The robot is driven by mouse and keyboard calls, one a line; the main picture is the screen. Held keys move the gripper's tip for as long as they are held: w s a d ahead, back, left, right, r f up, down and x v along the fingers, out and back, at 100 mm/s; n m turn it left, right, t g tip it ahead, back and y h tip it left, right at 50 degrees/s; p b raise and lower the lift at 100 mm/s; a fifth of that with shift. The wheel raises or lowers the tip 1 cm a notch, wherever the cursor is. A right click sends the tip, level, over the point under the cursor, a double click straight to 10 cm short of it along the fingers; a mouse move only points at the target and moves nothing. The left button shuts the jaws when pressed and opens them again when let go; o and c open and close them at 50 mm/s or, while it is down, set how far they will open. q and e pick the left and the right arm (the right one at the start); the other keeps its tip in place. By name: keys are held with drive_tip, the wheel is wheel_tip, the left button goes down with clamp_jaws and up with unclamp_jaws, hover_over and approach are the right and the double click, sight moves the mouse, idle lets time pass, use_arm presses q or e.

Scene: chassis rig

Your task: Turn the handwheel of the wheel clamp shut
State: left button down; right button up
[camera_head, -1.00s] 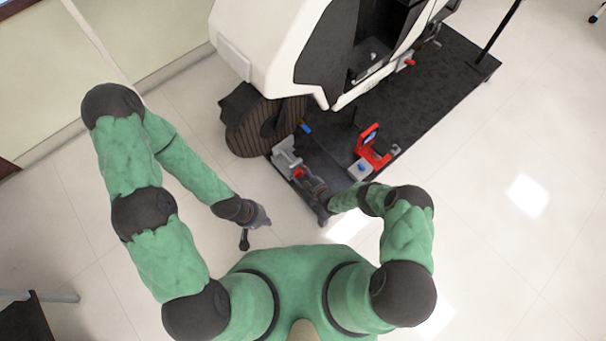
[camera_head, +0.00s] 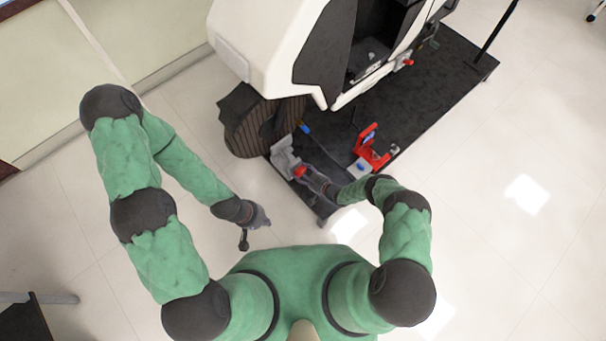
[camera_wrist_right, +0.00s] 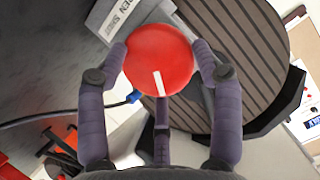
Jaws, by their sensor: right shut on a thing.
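The red handwheel (camera_head: 300,171) sits on the grey wheel clamp (camera_head: 284,156) beside the dark ribbed wheel (camera_head: 250,125). In the right wrist view the handwheel (camera_wrist_right: 160,55) is a round red knob with a white line pointing down in the picture. My right gripper (camera_head: 309,176) is shut on it, with fingers (camera_wrist_right: 162,75) around its rim.
A white vehicle body (camera_head: 270,50) rises behind the clamp. A blue-ended cable (camera_wrist_right: 130,97) runs near the handwheel. Floor lies open at right.

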drive_tip(key=shift+w+d+r+m+y, duration=0.1)
drive_tip(key=shift+w+r+m+y, duration=0.1)
drive_tip(key=shift+w+m+y, duration=0.15)
drive_tip(key=shift+w, duration=0.15)
drive_tip(key=o, duration=1.2)
drive_tip(key=shift+f, duration=0.15)
drive_tip(key=shift+s, duration=0.2)
drive_tip(key=shift+s+d, duration=0.2)
drive_tip(key=shift+s, duration=0.05)
drive_tip(key=v, duration=1.1)
drive_tip(key=shift+r, duration=0.25)
